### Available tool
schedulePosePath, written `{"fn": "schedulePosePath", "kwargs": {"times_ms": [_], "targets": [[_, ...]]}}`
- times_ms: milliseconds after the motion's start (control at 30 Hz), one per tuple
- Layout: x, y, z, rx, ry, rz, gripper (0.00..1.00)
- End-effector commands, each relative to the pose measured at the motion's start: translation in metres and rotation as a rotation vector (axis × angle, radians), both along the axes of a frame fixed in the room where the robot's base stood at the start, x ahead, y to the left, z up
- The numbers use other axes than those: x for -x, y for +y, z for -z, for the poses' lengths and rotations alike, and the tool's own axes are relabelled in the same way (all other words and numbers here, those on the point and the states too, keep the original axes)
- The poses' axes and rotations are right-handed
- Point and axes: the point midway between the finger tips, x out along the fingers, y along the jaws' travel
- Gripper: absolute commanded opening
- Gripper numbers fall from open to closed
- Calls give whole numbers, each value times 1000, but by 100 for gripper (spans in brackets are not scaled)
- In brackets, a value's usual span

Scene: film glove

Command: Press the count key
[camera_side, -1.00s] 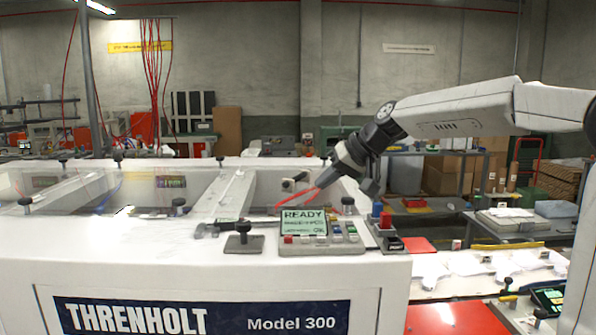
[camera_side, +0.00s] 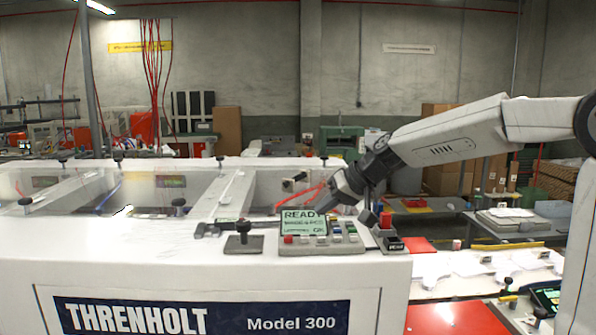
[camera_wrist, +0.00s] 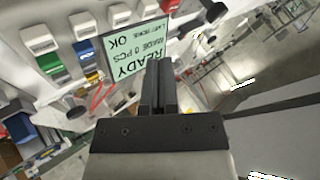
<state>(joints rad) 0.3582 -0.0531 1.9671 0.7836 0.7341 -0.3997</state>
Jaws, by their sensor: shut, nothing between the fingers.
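The control panel (camera_side: 345,248) sits on top of the white machine, its lit screen (camera_side: 303,222) reading READY. A row of keys runs along its front: a red key (camera_side: 288,239), white keys (camera_side: 321,240) and others. No key label is readable, so I cannot tell which is the count key. My gripper (camera_side: 324,205) is shut and empty, just behind and above the panel; its fingers (camera_wrist: 158,68) overlap the screen's edge.
A black knob (camera_side: 243,238) on a grey plate stands left of the panel. A red-topped block (camera_side: 386,221) stands close to its right. Red cables (camera_side: 300,197) lie behind.

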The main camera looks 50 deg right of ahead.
Motion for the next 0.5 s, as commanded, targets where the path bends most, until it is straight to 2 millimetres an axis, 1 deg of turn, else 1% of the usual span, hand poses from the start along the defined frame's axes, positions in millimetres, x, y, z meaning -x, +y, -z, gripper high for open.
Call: {"fn": "schedulePosePath", "kwargs": {"times_ms": [33, 200, 333, 500], "targets": [[0, 0, 6, -1, 3, 1, 0], [0, 0, 21, -2, 2, 0, 0], [0, 0, 28, -1, 1, 0, 0], [0, 0, 32, 0, 0, 0, 0]]}}
